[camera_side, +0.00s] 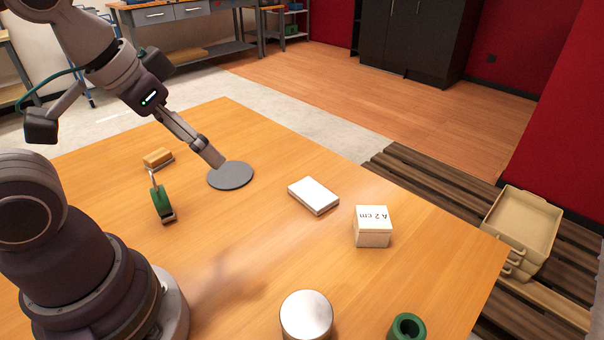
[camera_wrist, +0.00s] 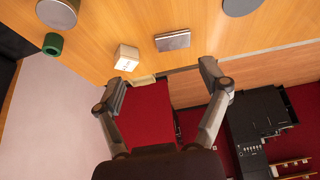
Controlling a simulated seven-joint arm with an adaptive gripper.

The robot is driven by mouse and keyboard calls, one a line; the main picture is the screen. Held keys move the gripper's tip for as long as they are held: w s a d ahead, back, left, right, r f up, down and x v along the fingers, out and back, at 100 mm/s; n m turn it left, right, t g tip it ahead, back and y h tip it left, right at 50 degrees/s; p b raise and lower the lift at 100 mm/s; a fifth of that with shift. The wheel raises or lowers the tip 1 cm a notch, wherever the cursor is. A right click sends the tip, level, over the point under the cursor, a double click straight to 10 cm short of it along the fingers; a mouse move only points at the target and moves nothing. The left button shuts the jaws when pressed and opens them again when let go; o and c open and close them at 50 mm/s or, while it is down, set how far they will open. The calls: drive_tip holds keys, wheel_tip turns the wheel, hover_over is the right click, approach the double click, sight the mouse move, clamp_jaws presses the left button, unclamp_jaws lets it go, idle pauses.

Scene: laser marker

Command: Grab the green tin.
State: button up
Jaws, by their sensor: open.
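A small green round tin (camera_side: 408,327), open or hollow at the top, stands at the near edge of the table in the side view, partly cut off by the frame. It also shows in the wrist view (camera_wrist: 53,43) at the upper left. My gripper (camera_side: 215,158) is at the upper left of the side view, far from the green tin, and its tip overlaps a grey disc (camera_side: 231,176) in the picture. In the wrist view my gripper (camera_wrist: 162,82) has its fingers wide apart with nothing between them.
A silver-topped round tin (camera_side: 306,314) stands left of the green tin. A white box marked "42 cm" (camera_side: 373,227) and a flat white box (camera_side: 313,196) lie farther back. A green-handled tool (camera_side: 162,201) and yellow-brown block (camera_side: 158,158) are at left. The table's middle is clear.

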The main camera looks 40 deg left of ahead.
drive_tip(key=o, duration=0.3)
drive_tip(key=m+g, duration=0.5)
drive_tip(key=m, duration=0.8)
approach(307, 313)
drive_tip(key=shift+w+a+f, duration=0.5)
drive_tip(key=shift+w+a, duration=0.1)
drive_tip(key=shift+a, duration=0.25)
drive_tip(key=shift+m+g, duration=0.3)
drive_tip(key=shift+m, duration=0.2)
drive_tip(key=f, duration=0.3)
drive_tip(key=d+f, duration=0.1)
drive_tip(key=f, duration=0.7)
drive_tip(key=shift+s+d, duration=0.3)
drive_tip(key=shift+s, duration=0.05)
